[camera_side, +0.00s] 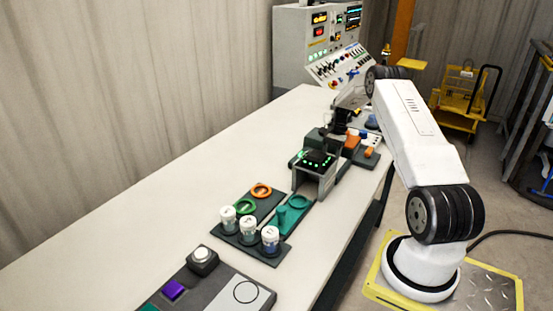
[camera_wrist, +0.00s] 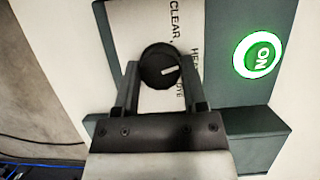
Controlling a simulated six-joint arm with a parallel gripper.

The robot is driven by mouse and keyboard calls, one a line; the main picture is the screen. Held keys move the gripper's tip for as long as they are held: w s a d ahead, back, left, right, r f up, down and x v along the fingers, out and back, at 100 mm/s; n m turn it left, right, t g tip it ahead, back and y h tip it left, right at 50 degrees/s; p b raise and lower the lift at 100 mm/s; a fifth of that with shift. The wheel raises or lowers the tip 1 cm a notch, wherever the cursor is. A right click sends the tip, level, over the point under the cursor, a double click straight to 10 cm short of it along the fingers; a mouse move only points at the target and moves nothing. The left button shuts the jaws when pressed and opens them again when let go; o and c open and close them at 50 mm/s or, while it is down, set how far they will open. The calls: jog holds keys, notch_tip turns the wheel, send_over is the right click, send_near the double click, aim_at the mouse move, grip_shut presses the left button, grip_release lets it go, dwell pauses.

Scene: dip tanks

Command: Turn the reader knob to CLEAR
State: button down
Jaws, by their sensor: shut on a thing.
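The reader knob (camera_wrist: 153,67) is round and black with a short white pointer line, on a pale label plate (camera_wrist: 135,20) in the wrist view. The pointer aims right in the picture, toward the partly hidden label that reads "HEA…" and "DYE". The word CLEAR (camera_wrist: 174,20) is printed sideways above the knob. My gripper (camera_wrist: 161,70) is shut on the knob, one finger on each side. In the side view my gripper (camera_side: 328,122) is low over the far part of the bench, and the knob cannot be made out there.
In the side view a reader stand (camera_side: 327,181) with green lights is just nearer. White-capped jars (camera_side: 249,228) stand in a dark rack, and a control console (camera_side: 305,35) is behind. The left bench top is clear.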

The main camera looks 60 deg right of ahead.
jog(key=n+g, duration=0.1)
jog(key=n, duration=0.3)
jog(key=shift+w+n+g, duration=0.1)
jog(key=shift+n+g, duration=0.2)
jog(key=shift+g, duration=0.1)
jog(key=n+g+h, duration=0.1)
jog(key=n, duration=0.3)
jog(key=shift+n+g, duration=0.3)
jog(key=shift+c, duration=0.7)
grip_release()
jog(key=shift+r, duration=0.1)
jog(key=v, duration=0.7)
jog(key=shift+r, duration=0.35)
jog(key=shift+w, duration=0.1)
